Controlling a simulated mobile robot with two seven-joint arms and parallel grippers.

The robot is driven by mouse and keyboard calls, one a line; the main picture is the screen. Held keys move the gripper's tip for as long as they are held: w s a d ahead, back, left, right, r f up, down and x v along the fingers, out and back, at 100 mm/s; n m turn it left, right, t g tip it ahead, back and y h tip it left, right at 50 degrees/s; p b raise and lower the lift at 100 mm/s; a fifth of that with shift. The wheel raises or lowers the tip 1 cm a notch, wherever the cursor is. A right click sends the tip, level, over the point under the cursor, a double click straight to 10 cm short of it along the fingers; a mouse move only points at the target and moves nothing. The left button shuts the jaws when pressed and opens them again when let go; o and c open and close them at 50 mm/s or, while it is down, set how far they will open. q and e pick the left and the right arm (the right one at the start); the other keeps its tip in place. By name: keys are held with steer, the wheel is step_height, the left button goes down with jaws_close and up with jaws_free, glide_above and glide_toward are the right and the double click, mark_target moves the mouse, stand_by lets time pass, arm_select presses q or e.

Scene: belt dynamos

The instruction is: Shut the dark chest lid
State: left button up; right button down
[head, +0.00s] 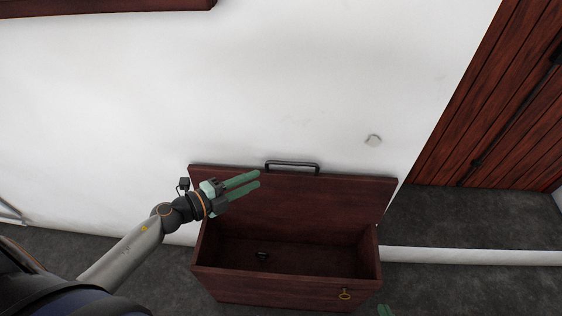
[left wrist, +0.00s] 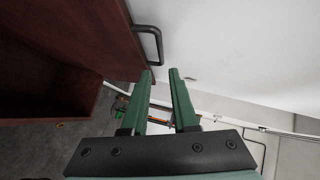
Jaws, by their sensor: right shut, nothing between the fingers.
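The dark red-brown chest (head: 285,289) stands on the floor against the white wall. Its lid (head: 330,200) is raised and leans back toward the wall, with a black bar handle (head: 292,164) at its top edge. My left gripper (head: 258,178) is in front of the lid's left half, its green fingers apart and empty. In the left wrist view the lid (left wrist: 60,60) and its handle (left wrist: 149,40) are left of the open fingers (left wrist: 160,72). Only a green tip of my right gripper (head: 384,310) shows, at the bottom edge, right of the chest; it is shut and empty.
A small dark object (head: 262,256) lies inside the chest. A brass ring (head: 344,294) hangs on the chest front. A red wooden plank door (head: 510,100) is at the right. Grey floor (head: 450,285) is clear right of the chest.

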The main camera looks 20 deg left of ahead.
arm_select(q)
steer(key=b, duration=0.1)
glide_above(285, 181)
step_height(285, 181, down, 2)
steer(key=shift+f, duration=0.25)
jaws_close()
stand_by(1.3)
